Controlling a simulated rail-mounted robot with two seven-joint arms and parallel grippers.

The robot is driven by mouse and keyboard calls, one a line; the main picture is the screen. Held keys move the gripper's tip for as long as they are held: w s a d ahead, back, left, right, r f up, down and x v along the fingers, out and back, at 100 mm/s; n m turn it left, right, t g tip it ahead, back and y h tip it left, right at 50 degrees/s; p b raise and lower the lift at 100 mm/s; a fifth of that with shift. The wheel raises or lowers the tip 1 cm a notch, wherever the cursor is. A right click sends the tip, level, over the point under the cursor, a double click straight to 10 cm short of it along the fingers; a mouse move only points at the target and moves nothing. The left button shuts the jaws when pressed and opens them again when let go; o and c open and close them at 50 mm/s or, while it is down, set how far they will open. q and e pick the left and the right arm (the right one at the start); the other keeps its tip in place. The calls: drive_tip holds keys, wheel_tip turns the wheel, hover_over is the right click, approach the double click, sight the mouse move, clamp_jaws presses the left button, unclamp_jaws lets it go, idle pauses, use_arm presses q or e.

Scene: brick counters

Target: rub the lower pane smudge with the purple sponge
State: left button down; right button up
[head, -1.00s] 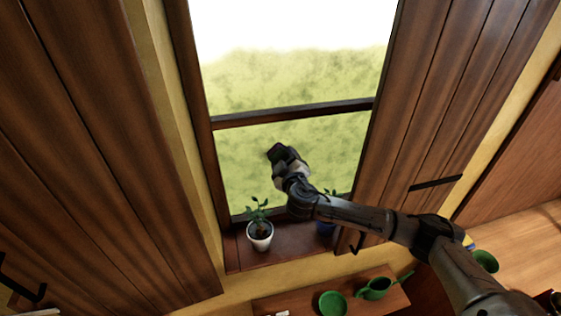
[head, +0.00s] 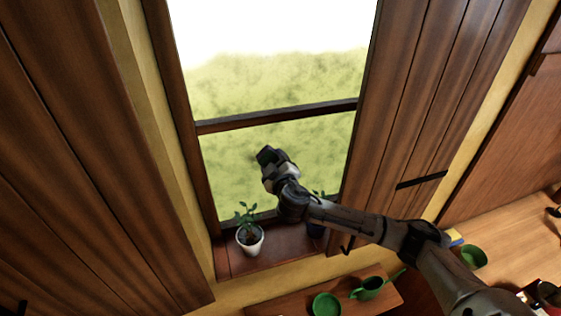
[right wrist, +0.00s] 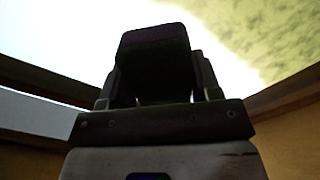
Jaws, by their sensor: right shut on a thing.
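My right gripper (head: 268,160) is in front of the lower window pane (head: 225,170), near its middle. In the right wrist view it is shut on a dark block with a faint purple tint, the sponge (right wrist: 155,62). I cannot tell whether the sponge touches the glass. The smudge cannot be made out; the gripper and sponge cover part of the pane. My left gripper is not in view.
A white pot with a plant (head: 250,238) stands on the sill at the left, below my right gripper. Another plant stands partly behind my right arm. Wooden shutters flank the window.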

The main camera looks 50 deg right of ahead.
sight(256, 158)
drive_tip(key=shift+w+a, duration=0.55)
drive_tip(key=shift+a, duration=0.25)
drive_tip(key=shift+w+a, duration=0.5)
drive_tip(key=shift+a, duration=0.3)
drive_tip(key=shift+w+a, duration=0.3)
drive_tip(key=shift+a, duration=0.2)
drive_tip(key=shift+w+a, duration=0.3)
drive_tip(key=shift+a, duration=0.2)
drive_tip(key=shift+w+a, duration=0.35)
drive_tip(key=shift+a, duration=0.25)
drive_tip(key=shift+w+a, duration=0.35)
drive_tip(key=shift+a, duration=0.2)
drive_tip(key=shift+r, duration=0.45)
drive_tip(key=shift+s+d+f, duration=0.1)
drive_tip(key=shift+s+d, duration=0.4)
drive_tip(key=shift+d, duration=0.35)
drive_tip(key=shift+s+d, duration=0.5)
drive_tip(key=shift+d, duration=0.35)
drive_tip(key=shift+s+d, duration=0.55)
drive_tip(key=shift+d, duration=0.3)
drive_tip(key=shift+s+d, duration=0.55)
drive_tip(key=shift+d, duration=0.25)
